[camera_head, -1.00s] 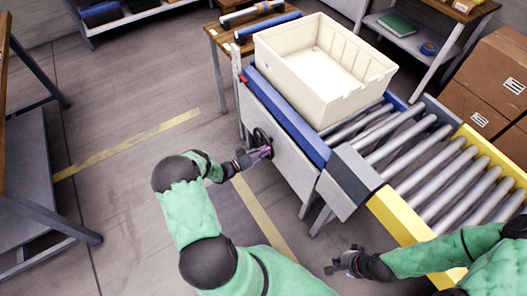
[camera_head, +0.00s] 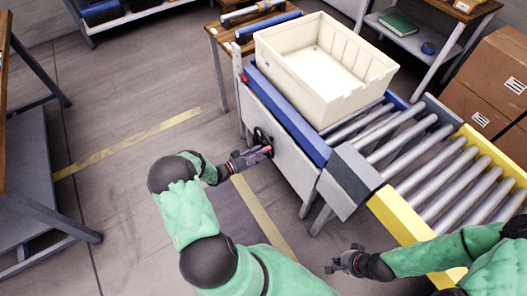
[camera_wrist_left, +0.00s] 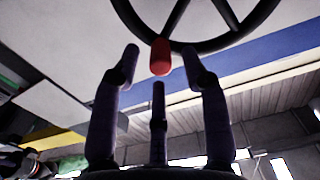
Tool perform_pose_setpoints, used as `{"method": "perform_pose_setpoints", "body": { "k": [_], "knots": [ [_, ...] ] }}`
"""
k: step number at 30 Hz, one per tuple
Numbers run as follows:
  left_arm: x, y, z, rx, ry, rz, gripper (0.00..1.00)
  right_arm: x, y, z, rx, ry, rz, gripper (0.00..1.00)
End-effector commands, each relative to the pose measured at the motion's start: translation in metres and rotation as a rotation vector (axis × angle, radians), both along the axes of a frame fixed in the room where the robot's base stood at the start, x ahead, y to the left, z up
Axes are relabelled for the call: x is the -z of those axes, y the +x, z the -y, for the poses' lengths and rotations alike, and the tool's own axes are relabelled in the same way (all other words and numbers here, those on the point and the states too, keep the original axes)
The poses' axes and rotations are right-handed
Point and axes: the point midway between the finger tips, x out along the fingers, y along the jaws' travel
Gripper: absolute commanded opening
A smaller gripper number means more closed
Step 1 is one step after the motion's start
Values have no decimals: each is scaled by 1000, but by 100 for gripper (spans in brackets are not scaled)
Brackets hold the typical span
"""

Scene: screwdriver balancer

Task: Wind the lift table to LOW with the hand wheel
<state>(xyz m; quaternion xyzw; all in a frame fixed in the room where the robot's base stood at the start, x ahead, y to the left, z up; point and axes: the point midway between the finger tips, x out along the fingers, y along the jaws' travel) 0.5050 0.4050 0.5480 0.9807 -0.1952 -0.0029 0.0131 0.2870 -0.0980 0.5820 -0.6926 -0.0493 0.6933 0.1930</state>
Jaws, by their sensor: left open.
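The black hand wheel (camera_head: 262,137) is on the side panel of the lift table (camera_head: 285,157). In the left wrist view the wheel's rim (camera_wrist_left: 222,38) and spokes fill the top, with a red handle knob (camera_wrist_left: 160,57) hanging below the rim. My left gripper (camera_head: 264,153) is at the wheel's lower part. Its open fingers (camera_wrist_left: 163,75) stand on both sides of the red knob, with gaps visible. My right gripper (camera_head: 338,263) is away from the wheel, low in the head view; its finger opening is too small to judge.
A cream bin (camera_head: 325,65) stands on the lift table, beside the roller conveyor (camera_head: 440,165) with its yellow edge. Cardboard boxes (camera_head: 492,85) are stacked at the right. The floor left of the lift table is clear, with a yellow line (camera_head: 130,145).

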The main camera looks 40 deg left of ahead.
Motion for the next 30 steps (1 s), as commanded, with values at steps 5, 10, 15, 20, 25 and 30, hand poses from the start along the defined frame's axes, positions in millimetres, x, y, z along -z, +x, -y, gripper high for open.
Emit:
{"method": "perform_pose_setpoints", "body": {
  "k": [5,10,15,20,25,30],
  "knots": [
    [0,-35,-15,-3,0,-2,45,0,0,0,0,0,0,0],
    [1,-63,-25,-2,-1,-3,45,0,0,0,0,0,0,0],
    [1,-80,-32,1,-1,-3,45,0,0,0,0,0,0,0],
    [1,-85,-33,1,-2,-2,45,0,0,0,0,0,0,0],
    [1,-85,-33,2,-2,-2,45,0,0,0,0,0,0,0],
    [1,-85,-33,2,-2,-2,45,0,0,0,0,0,0,0]
  ]
}}
